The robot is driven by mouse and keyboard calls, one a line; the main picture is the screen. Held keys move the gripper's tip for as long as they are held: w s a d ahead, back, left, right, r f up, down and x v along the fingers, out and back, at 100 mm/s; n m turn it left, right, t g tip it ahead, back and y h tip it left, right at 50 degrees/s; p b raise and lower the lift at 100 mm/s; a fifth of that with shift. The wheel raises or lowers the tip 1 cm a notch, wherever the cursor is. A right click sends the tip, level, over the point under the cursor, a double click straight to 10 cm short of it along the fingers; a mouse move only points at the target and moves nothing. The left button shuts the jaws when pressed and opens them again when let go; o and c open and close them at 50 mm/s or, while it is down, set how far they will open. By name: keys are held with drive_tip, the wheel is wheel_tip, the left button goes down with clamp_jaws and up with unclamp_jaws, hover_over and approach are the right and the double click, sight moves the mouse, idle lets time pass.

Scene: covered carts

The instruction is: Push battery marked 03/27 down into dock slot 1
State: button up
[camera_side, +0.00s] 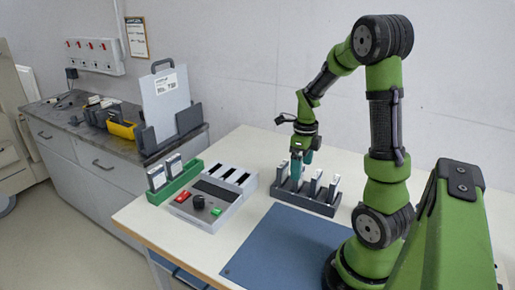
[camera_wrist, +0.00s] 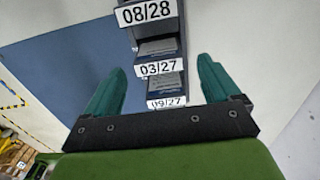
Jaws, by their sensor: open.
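The battery marked 03/27 (camera_wrist: 160,52) stands in a dark rack (camera_side: 318,207), its label readable between my fingers in the wrist view. Labels 08/28 (camera_wrist: 146,13) and 09/27 (camera_wrist: 167,102) show on the batteries before and behind it in the row. My gripper (camera_side: 297,172) points down over the left part of the rack. In the wrist view its teal fingers (camera_wrist: 160,72) are open, one on each side of the row; I see no clear contact. The grey dock (camera_side: 222,197) has dark slots at its back that look empty. Slot numbers are too small to read.
A green tray (camera_side: 182,187) with two batteries stands left of the dock. The dock's front carries a red button, a black knob and a green button. A blue mat (camera_side: 285,245) lies flat in front of the rack. A side counter (camera_side: 110,145) stands at the left.

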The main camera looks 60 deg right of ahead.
wheel_tip(320, 180, down, 5)
drive_tip(key=c, duration=1.2)
